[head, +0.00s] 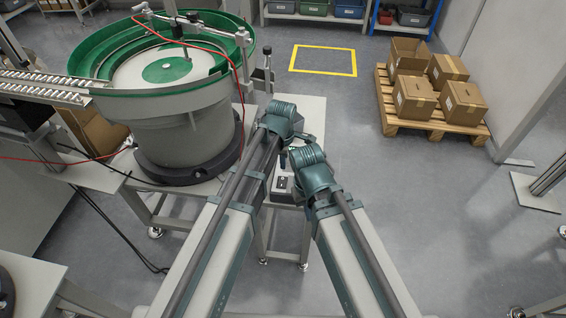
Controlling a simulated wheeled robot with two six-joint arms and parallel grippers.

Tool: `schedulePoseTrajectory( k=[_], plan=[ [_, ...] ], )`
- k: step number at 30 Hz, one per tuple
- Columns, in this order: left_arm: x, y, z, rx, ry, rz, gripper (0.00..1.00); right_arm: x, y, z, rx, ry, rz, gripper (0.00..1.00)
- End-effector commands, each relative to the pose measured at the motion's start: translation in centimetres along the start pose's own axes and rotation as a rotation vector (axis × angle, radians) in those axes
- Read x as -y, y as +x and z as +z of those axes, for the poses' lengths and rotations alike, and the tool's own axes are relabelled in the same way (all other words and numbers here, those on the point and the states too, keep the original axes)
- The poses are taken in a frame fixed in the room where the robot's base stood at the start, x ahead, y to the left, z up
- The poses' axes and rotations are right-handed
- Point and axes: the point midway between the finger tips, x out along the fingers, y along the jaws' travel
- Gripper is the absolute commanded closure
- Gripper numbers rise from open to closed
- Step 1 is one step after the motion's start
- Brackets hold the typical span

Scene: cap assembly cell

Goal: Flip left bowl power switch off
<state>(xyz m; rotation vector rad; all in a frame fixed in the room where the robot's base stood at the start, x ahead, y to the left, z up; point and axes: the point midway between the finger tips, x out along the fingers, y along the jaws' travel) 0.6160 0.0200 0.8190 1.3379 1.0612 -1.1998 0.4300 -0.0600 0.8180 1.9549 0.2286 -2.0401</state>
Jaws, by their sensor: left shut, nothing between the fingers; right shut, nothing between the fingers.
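The left bowl feeder (185,110) is a large round drum with a green rim, on a dark round base at the upper left. A small control box (283,184) with a dark switch on its top sits on the table to the right of the base. The switch's position is too small to tell. My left gripper (283,160) shows only as a small dark part below its wrist, just above the box in the picture, shut and empty. I cannot tell whether it touches the switch. My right wrist is beside the box on the right, and its gripper is hidden behind it.
The feeder table (310,112) has bare surface behind my arms. A metal feed track (40,90) and red hoses run at the left. A pallet (440,122) of cardboard boxes stands at the right. The floor between is clear.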

Motion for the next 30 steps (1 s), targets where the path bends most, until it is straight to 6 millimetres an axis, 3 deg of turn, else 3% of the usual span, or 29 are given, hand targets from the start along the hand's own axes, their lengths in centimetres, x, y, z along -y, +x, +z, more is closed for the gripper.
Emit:
schedulePoseTrajectory(
  k=[1,15,30],
  plan=[
    [0.0,1.5,0.0,0.000,0.000,0.000,1.00,0.1,1.5,-0.1,0.000,0.000,0.000,1.00],
    [0.0,7.4,0.0,0.000,0.000,0.000,1.00,0.7,7.3,-0.4,0.000,-0.001,0.000,1.00],
    [0.0,7.8,0.0,0.000,0.000,0.000,1.00,0.7,7.7,-0.5,0.000,-0.001,0.000,1.00]
  ],
)
